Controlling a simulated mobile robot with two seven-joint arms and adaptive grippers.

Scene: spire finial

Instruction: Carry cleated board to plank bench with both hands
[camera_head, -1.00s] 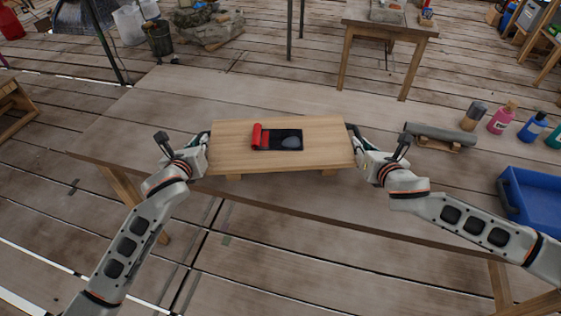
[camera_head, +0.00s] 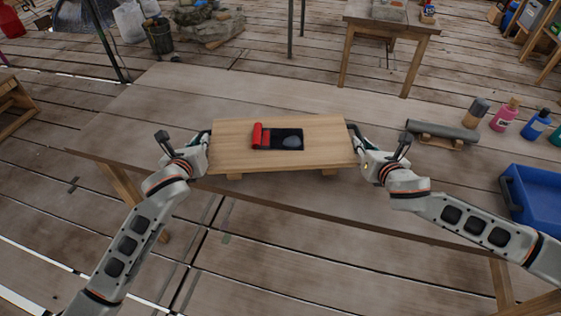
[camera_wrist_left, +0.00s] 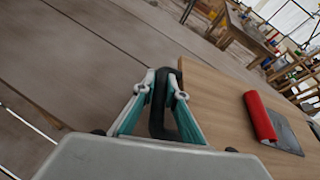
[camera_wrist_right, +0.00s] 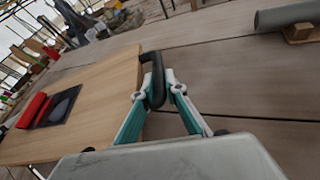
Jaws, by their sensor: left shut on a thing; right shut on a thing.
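The cleated board (camera_head: 232,157) is a light wood panel with cleats under it and a dark handle at each end. It looks level over the table near its front edge; whether it touches the table I cannot tell. On it lie a red roll (camera_head: 258,135) and a dark mat with a grey oval piece (camera_head: 291,141). My left gripper (camera_head: 205,140) is shut on the left handle (camera_wrist_left: 157,105). My right gripper (camera_head: 354,133) is shut on the right handle (camera_wrist_right: 155,80). The large plank-topped table (camera_head: 150,110) may be the plank bench.
A grey cylinder on a wooden cradle (camera_head: 442,131), paint bottles (camera_head: 505,114) and a blue bin (camera_head: 537,195) are on the table's right side. A smaller wooden table (camera_head: 390,30) stands behind. The table's left part is clear.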

